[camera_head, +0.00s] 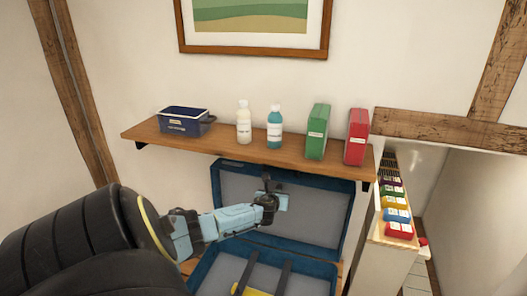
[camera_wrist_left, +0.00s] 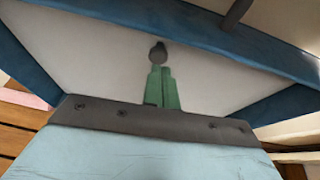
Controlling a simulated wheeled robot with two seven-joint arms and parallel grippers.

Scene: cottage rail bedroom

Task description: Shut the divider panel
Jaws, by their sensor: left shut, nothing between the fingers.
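A blue case stands open under the shelf, its raised lid (camera_head: 345,215) lined with a pale grey panel (camera_head: 312,225), which looks like the divider panel. In the left wrist view the pale panel (camera_wrist_left: 90,55) fills the space between blue edges, with a dark round knob (camera_wrist_left: 158,52) on it. My left gripper (camera_head: 272,196) is in front of the panel. Its greenish fingers (camera_wrist_left: 160,75) are shut and empty, with their tips just below the knob in the picture. I cannot tell whether they touch it. My right gripper is not in view.
The case's lower half (camera_head: 215,270) holds dark straps (camera_head: 283,278) and something yellow (camera_head: 255,292). A wooden shelf (camera_head: 215,145) above carries a dark blue bin (camera_head: 185,121), two bottles and green and red boxes. A ledge (camera_head: 378,235) with coloured boxes stands at right.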

